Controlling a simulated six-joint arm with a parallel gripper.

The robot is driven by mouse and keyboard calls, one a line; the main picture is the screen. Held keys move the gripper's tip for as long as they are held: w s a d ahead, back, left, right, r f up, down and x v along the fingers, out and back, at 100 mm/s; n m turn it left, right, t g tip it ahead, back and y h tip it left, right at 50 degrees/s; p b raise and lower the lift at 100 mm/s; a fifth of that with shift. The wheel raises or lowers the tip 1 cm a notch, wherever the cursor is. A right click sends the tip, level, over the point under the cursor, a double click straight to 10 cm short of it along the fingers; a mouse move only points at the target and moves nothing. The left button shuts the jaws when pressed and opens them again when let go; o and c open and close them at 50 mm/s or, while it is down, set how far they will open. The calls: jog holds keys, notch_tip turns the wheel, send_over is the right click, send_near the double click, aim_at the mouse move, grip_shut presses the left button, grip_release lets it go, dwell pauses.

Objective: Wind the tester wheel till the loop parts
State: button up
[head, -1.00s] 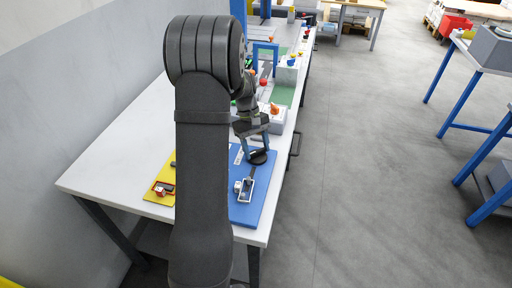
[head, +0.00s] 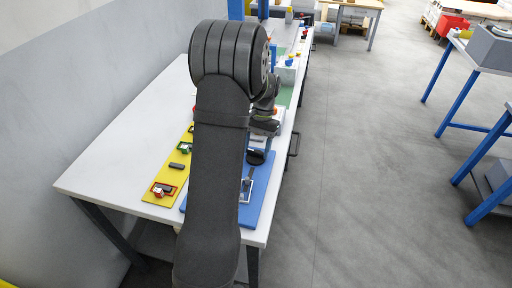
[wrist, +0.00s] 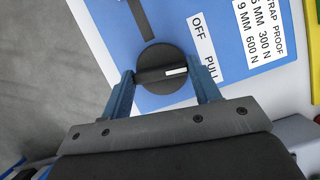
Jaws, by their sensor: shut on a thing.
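A round black knob (wrist: 158,88) with a raised ridge and a white mark sits on a blue board. The white mark points right, toward the labels OFF and PULL (wrist: 204,48). I take this knob as the tester wheel. My gripper (wrist: 164,80) has its two blue fingers on opposite sides of the knob and is shut on it. In the head view the knob (head: 255,157) sits below my gripper (head: 260,143) on the blue board (head: 264,186). A dark bar (wrist: 141,18) runs away from the knob. I cannot make out the loop.
A STRAP PROOF label (wrist: 263,30) lies right of the knob. A small pale-framed fixture (head: 246,188) is on the blue board. A yellow board (head: 160,183) with small parts lies left, partly behind my arm. The white table (head: 130,165) is clear farther left.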

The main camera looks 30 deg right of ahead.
jog(key=m+t, duration=0.1)
jog(key=m, duration=0.2)
jog(key=m+t, duration=0.1)
jog(key=m, duration=0.1)
jog(key=shift+s+d+m+y, duration=0.1)
jog(key=shift+s+m+y, duration=0.1)
jog(key=shift+m+y, duration=0.2)
jog(key=m+t, duration=0.1)
jog(key=m, duration=0.3)
jog(key=shift+s+t, duration=0.1)
jog(key=shift+t, duration=0.3)
jog(key=m, duration=0.2)
jog(key=m+t+h, duration=0.1)
jog(key=m, duration=0.2)
jog(key=shift+s+t, duration=0.1)
jog(key=shift+t, duration=0.2)
jog(key=m, duration=0.2)
jog(key=m+t+h, duration=0.1)
jog(key=m, duration=0.2)
jog(key=shift+a+h, duration=0.2)
jog(key=shift+h, duration=0.1)
jog(key=shift+s, duration=0.1)
jog(key=o, duration=1)
